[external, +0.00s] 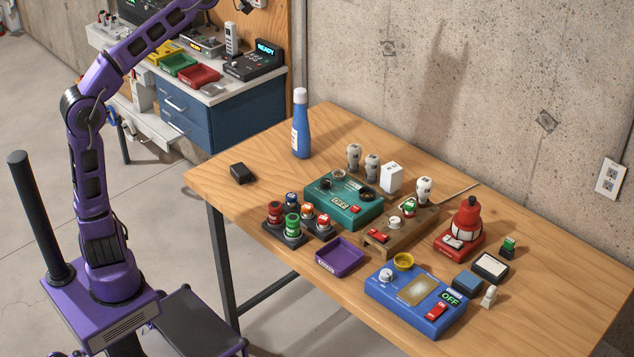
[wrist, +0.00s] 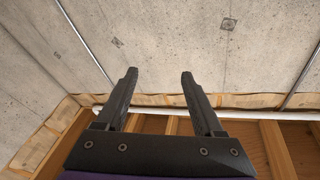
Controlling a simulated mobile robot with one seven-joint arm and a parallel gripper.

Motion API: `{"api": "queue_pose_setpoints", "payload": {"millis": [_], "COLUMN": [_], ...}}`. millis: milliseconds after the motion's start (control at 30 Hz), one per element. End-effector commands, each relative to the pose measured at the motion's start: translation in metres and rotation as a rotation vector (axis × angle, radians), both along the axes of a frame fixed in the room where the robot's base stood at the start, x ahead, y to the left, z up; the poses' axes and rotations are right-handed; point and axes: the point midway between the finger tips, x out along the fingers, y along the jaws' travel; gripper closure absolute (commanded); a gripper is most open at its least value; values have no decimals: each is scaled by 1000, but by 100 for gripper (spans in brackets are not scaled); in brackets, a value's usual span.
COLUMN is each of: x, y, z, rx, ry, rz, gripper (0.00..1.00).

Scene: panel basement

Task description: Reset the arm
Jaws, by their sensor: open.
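My purple arm (external: 88,150) rises from its base at the left of the external view and reaches up past the top edge, so its end is out of that view. In the wrist view my gripper (wrist: 158,82) shows two dark fingers spread apart with nothing between them. Behind the fingers are a concrete wall and wooden framing, with no object close to the fingertips.
A wooden table (external: 225,180) carries a blue bottle (external: 301,128), a green device (external: 345,205), a blue device (external: 410,300), a purple tray (external: 342,257) and a red device (external: 462,235). A blue-drawered workbench (external: 240,115) stands behind. Floor between my base and the table is clear.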

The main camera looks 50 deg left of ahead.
Motion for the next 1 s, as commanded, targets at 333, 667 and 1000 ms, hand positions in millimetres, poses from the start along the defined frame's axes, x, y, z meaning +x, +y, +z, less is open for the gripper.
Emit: {"api": "queue_pose_setpoints", "payload": {"millis": [333,667,1000], "x": [-39,-24,-38], "y": [-50,-79,-62], "z": [59,-23,-157], "rx": [21,116,227], "ry": [-167,3,304], "rz": [56,84,191], "gripper": [31,31,31]}}
